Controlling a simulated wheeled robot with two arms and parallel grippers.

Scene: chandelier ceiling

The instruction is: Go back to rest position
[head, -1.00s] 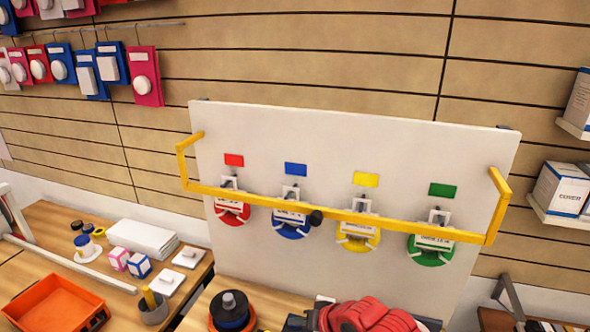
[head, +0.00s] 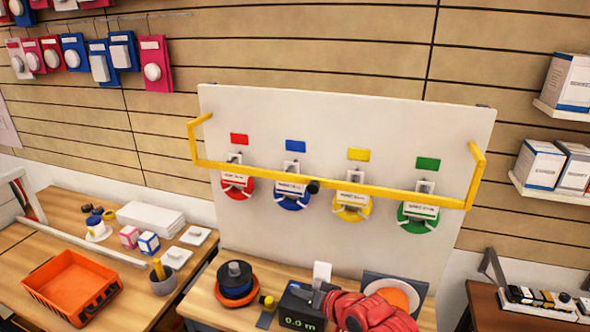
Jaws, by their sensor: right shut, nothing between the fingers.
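My right gripper (head: 322,297) shows at the bottom middle of the head view, with its red arm behind it to the right. Its dark fingers are shut with nothing held, and they overlap the black meter reading 0.0 m (head: 301,312) in the picture. Whether they touch the meter cannot be told. My left gripper is not in view.
A white board (head: 455,130) behind has a yellow bar (head: 270,186) across coloured reels. Left of my gripper is a black-and-orange spool (head: 236,280); right is an orange disc (head: 405,290). An orange tray (head: 72,285) lies on the left table.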

